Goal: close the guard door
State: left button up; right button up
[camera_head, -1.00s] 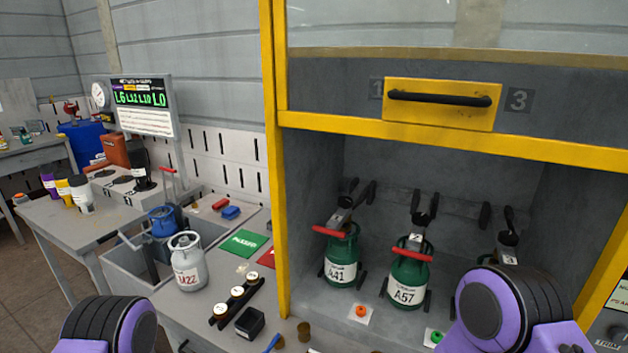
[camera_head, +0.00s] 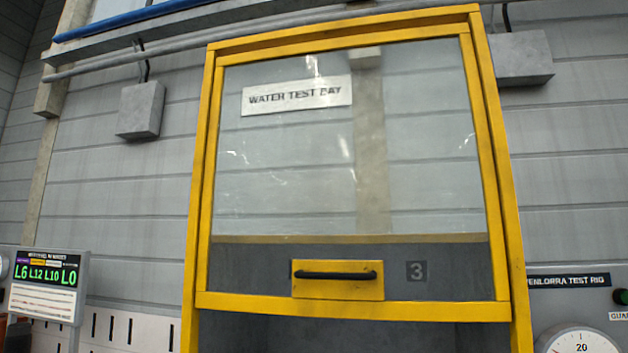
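The guard door (camera_head: 350,312) is a yellow-framed clear panel in a tall yellow frame (camera_head: 193,220), in the head view. It is raised, with an open gap below its bottom rail. A yellow plate (camera_head: 310,288) with a black bar handle (camera_head: 336,275) sits at its lower middle. A "WATER TEST BAY" sign (camera_head: 297,96) shows in the upper part of the panel. Neither of my grippers is in view. The cylinders inside the bay are out of view below.
A green-lit display board (camera_head: 47,285) stands at the lower left. A dial gauge (camera_head: 580,342) and a test rig sign (camera_head: 570,281) are at the lower right. Grey boxes (camera_head: 141,110) and pipes (camera_head: 250,31) are on the wall beside and above the frame.

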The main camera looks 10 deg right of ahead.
aim_at(352, 289)
jog(key=z, duration=1.6)
jog(key=k, duration=0.8)
jog(key=u, duration=0.9)
jog(key=i, duration=0.5)
